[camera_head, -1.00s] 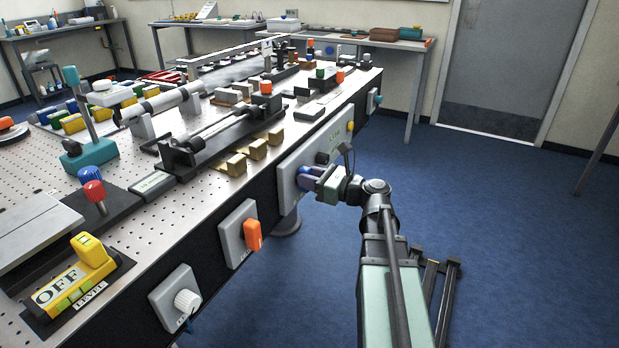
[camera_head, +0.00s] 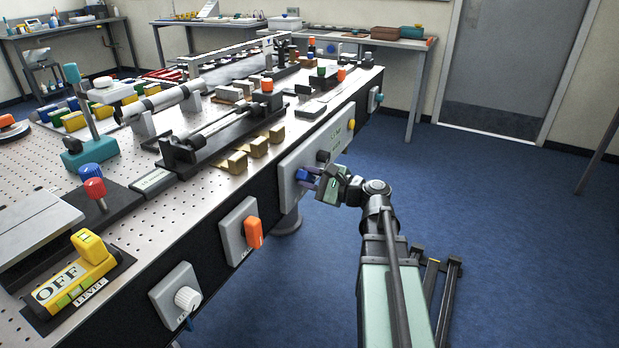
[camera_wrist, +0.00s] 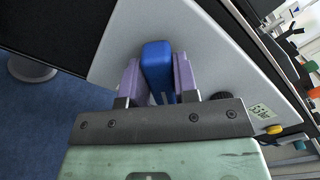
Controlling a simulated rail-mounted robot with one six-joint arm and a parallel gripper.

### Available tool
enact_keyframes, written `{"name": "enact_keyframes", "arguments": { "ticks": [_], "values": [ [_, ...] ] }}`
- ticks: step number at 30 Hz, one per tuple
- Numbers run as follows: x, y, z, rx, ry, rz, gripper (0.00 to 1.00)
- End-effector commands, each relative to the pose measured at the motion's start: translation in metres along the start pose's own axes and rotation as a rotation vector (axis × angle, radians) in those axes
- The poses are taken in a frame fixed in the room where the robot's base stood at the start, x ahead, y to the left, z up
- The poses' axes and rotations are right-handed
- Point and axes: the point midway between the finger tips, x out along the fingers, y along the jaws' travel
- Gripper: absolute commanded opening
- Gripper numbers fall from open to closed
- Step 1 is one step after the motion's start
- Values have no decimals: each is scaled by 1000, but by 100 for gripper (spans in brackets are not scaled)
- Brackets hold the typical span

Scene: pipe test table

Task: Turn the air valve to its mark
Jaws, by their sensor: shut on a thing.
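The air valve's blue handle (camera_wrist: 157,68) sits on a light grey panel (camera_wrist: 130,25) on the side of the test table. In the wrist view my gripper (camera_wrist: 157,75) has its two purple fingers on either side of the blue handle, shut on it. The handle also shows in the head view (camera_head: 303,175), partly covered by my gripper (camera_head: 312,180). A small display on the panel (camera_wrist: 262,111) reads about 3.3 bar, though the digits are blurred. The mark for the valve cannot be made out.
A black knob (camera_wrist: 220,96) and a yellow button (camera_wrist: 274,129) sit on the same panel. An orange switch (camera_head: 253,233) and a white dial (camera_head: 187,299) stick out of the table's side nearer the camera.

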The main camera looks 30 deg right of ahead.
Motion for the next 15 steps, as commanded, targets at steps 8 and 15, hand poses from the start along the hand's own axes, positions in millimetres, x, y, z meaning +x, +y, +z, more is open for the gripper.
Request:
{"name": "enact_keyframes", "arguments": {
  "ticks": [8, 15],
  "values": [
    [0, 4, -1, -260, 1, 1, 4],
    [0, 6, -2, -478, 1, 2, 4]
  ]
}}
